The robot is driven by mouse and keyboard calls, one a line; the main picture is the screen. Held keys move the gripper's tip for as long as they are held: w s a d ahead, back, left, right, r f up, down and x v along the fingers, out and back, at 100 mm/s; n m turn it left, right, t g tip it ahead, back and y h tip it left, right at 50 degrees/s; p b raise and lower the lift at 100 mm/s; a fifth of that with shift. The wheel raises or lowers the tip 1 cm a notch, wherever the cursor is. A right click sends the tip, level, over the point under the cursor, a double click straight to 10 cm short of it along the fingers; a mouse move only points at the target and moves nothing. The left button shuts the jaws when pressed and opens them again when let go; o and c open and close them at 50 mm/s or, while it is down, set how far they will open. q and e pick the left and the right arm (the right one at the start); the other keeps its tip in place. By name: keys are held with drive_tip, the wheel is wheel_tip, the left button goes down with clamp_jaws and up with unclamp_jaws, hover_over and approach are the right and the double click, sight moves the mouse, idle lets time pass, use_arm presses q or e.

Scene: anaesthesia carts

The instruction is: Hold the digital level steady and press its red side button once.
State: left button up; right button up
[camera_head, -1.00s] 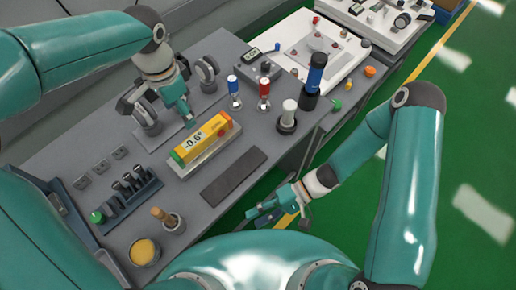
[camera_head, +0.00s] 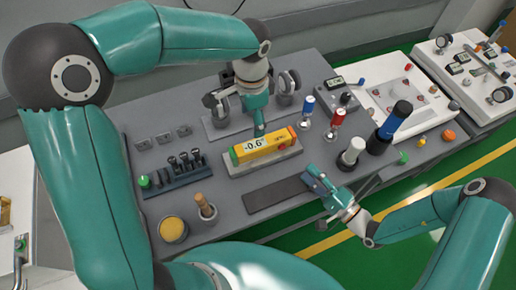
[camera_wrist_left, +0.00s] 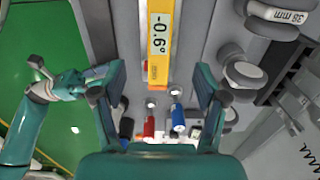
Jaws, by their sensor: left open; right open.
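The yellow digital level (camera_head: 264,146) lies on a pale grey block on the bench, its display reading about -0.6°. My left gripper (camera_head: 261,128) points down just above the level's far side, open; contact cannot be told. In the left wrist view the level (camera_wrist_left: 160,45) lines up with the gap between my open left fingers (camera_wrist_left: 160,100), beyond the tips. My right gripper (camera_head: 312,178) is open and empty, by the right end of the dark mat, right of and nearer than the level.
The dark mat (camera_head: 268,193) lies before the level. A white knobbed post (camera_head: 350,152) and a blue-black cylinder (camera_head: 392,125) stand right of it; blue (camera_head: 307,107) and red (camera_head: 337,118) topped pieces stand behind. Round weights (camera_head: 288,84) flank my left gripper. A holder rack (camera_head: 180,172) stands left.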

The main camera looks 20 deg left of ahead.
sight(254, 145)
use_arm(q)
wheel_tip(254, 145, down, 15)
drive_tip(key=shift+f, duration=0.1)
idle(0.3)
drive_tip(key=shift+c, duration=0.2)
drive_tip(key=c, duration=1.3)
clamp_jaws()
use_arm(e)
clamp_jaws()
